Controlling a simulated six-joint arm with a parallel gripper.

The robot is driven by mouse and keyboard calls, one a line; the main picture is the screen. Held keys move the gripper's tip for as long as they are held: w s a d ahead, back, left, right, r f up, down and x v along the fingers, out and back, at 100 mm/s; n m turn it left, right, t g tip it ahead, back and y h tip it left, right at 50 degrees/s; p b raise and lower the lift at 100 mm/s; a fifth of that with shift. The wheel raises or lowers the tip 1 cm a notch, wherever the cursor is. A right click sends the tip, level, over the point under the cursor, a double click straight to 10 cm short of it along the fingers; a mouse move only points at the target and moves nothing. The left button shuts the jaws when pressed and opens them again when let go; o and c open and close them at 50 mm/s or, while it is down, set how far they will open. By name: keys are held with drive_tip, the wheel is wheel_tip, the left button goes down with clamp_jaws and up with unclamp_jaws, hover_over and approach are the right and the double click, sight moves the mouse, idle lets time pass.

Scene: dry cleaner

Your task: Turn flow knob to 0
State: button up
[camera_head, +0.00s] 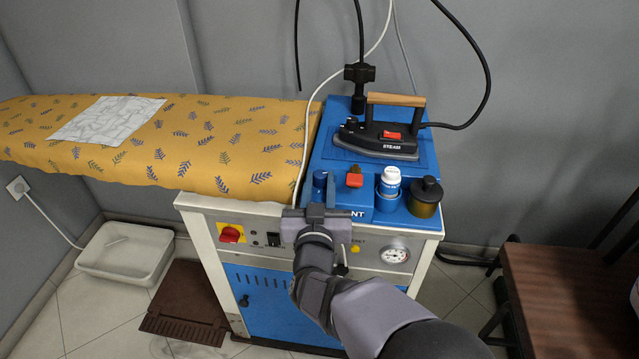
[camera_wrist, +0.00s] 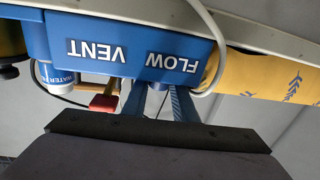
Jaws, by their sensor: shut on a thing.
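The blue flow knob (camera_head: 320,178) is at the front left of the blue top panel of the ironing station. My gripper (camera_head: 318,192) reaches it from the front and is shut on it. In the wrist view, which shows the labels upside down, the two fingers (camera_wrist: 159,104) stand on either side of the knob (camera_wrist: 158,86) under the FLOW label (camera_wrist: 173,62). The head view shows no FLOW label, as my gripper covers that part of the panel front. I cannot read the knob's pointer or any scale.
A red knob (camera_head: 354,179) by the VENT label stands close to the right of my gripper. A white-capped bottle (camera_head: 390,183), a dark-capped jar (camera_head: 425,198) and a steam iron (camera_head: 385,136) are further right and behind. A white hose (camera_head: 305,150) runs just left.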

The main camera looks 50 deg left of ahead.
sight(341, 206)
drive_tip(key=shift+w+f+n+g+y+b, duration=0.15)
drive_tip(key=shift+n+g+y+b, duration=0.15)
drive_tip(key=shift+g+b, duration=0.15)
drive_tip(key=n+g+b, duration=0.1)
drive_tip(key=n+g+y+b, duration=0.1)
drive_tip(key=b, duration=0.1)
drive_tip(key=shift+w+d+g+y, duration=0.2)
drive_tip(key=shift+g+y, duration=0.1)
drive_tip(key=shift+g, duration=0.05)
drive_tip(key=shift+w+n+g+y+b, duration=0.15)
drive_tip(key=shift+n+g+y+b, duration=0.55)
drive_tip(key=shift+n+g+b, duration=0.85)
drive_tip(key=shift+g+p, duration=0.5)
drive_tip(key=shift+g, duration=0.15)
drive_tip(key=o, duration=1)
drive_tip(key=shift+o, duration=0.2)
drive_tip(key=shift+d, duration=0.1)
drive_tip(key=d, duration=0.3)
drive_tip(key=s+d, duration=0.1)
drive_tip(key=d, duration=0.3)
drive_tip(key=shift+s, duration=0.2)
